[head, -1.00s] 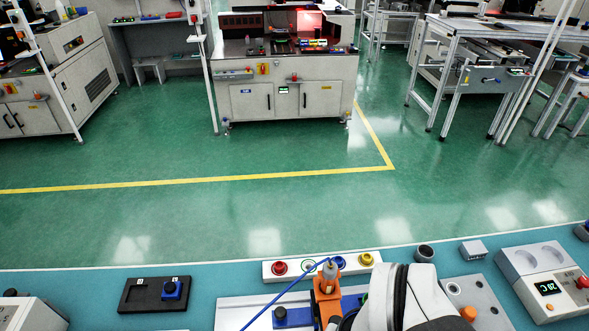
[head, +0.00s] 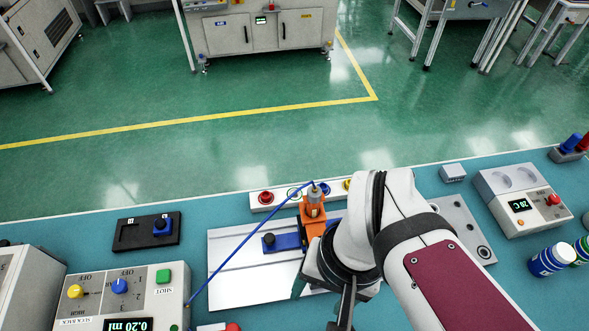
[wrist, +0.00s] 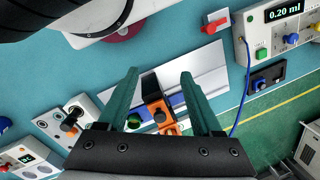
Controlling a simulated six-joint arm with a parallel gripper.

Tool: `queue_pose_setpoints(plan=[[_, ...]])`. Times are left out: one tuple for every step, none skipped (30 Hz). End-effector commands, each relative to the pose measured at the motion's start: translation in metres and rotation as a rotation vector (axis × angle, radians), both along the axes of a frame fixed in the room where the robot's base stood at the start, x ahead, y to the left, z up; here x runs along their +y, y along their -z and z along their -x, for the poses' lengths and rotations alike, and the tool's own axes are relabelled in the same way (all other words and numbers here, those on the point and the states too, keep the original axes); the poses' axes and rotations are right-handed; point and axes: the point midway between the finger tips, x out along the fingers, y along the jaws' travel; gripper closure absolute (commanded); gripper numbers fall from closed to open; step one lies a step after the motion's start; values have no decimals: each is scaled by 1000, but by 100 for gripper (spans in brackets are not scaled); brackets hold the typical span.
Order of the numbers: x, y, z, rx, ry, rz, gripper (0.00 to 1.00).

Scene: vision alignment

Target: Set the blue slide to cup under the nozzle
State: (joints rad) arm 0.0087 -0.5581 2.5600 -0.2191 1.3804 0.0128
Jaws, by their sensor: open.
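The blue slide (head: 287,242) lies on a pale plate (head: 235,270), with a dark knob (head: 268,240) at its left end. An orange nozzle holder (head: 313,209) stands over its right part, with a blue hose on top. My gripper (wrist: 158,75) is open and empty, its green fingers spread above the plate. A dark block (wrist: 150,82) shows between the fingers in the wrist view, with the orange holder (wrist: 156,109) just beyond. My arm and fingers partly cover the slide there. The exact cup mark cannot be made out.
A dosing box (head: 125,305) reading 0.20 ml is at lower left. A black tray (head: 130,236) with a blue knobbed part is at left. A button strip (head: 264,198) runs behind the holder. A grey holed plate (head: 465,225) and a display box (head: 520,190) stand at right.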

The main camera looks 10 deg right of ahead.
Motion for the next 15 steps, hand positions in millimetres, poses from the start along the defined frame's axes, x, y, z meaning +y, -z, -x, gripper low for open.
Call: queue_pose_setpoints(plan=[[0,0,0,0,0,0,34],[0,0,0,0,0,0,34],[0,0,0,0,0,0,34],[0,0,0,0,0,0,34],[0,0,0,0,0,0,34],[0,0,0,0,0,0,34],[0,0,0,0,0,0,34],[0,0,0,0,0,0,34],[0,0,0,0,0,0,34],[0,0,0,0,0,0,34],[0,0,0,0,0,0,34],[0,0,0,0,0,0,36],[0,0,-1,1,2,1,36],[0,-2,-6,3,8,5,36],[1,-4,-18,11,23,16,36]])
